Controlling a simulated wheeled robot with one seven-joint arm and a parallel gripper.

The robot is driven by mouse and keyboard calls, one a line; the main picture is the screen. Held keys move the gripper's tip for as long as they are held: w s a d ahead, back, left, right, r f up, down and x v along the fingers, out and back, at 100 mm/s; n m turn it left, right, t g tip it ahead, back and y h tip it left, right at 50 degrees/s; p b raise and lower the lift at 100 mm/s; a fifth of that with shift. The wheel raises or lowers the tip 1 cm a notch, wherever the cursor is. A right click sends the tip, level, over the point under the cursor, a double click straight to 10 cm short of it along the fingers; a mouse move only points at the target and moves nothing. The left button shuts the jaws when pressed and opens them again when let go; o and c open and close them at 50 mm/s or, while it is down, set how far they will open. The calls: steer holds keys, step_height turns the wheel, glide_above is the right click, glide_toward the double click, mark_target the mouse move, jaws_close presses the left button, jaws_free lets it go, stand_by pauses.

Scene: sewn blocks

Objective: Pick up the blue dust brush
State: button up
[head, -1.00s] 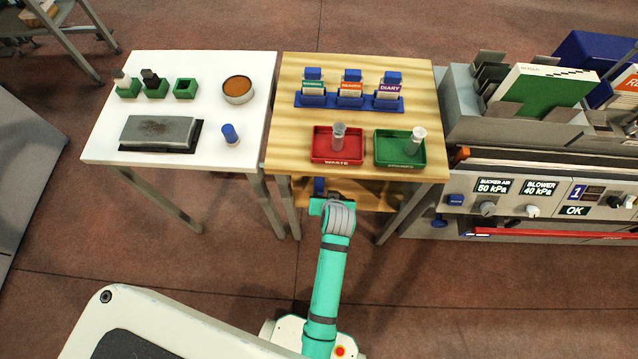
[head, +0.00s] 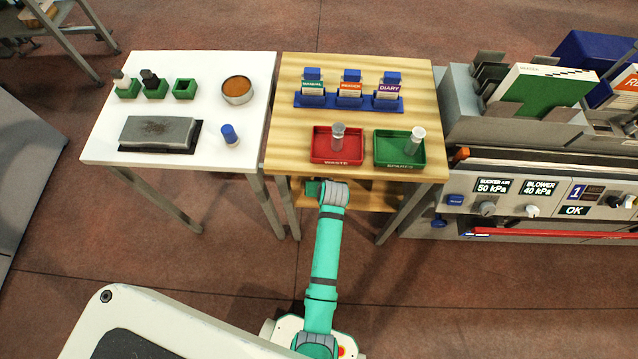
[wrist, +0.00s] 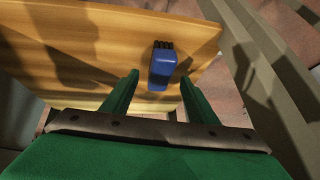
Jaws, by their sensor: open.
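The blue dust brush (wrist: 162,70) lies on the wooden lower shelf (wrist: 95,45) in the wrist view, with a dark ridged end pointing away from me. My gripper (wrist: 159,78) is open, with one green finger to the left and one to the right of the brush's near part in the picture. I see no contact, and cannot tell how far above the shelf the fingertips are. In the head view my gripper (head: 312,188) is at the front of the lower shelf, under the wooden table's front edge, and the brush is hidden there.
The wooden table (head: 290,100) above holds a red tray (head: 318,158), a green tray (head: 435,160) and a blue rack (head: 330,104). A white table (head: 100,140) stands left, a grey machine (head: 470,170) right. Table legs flank the shelf.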

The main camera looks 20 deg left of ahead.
steer(key=shift+x, duration=1.6)
steer(key=c, duration=1.2)
steer(key=shift+r, duration=0.65)
steer(key=s+d, duration=1)
steer(key=s, duration=0.5)
steer(key=shift+r, duration=0.1)
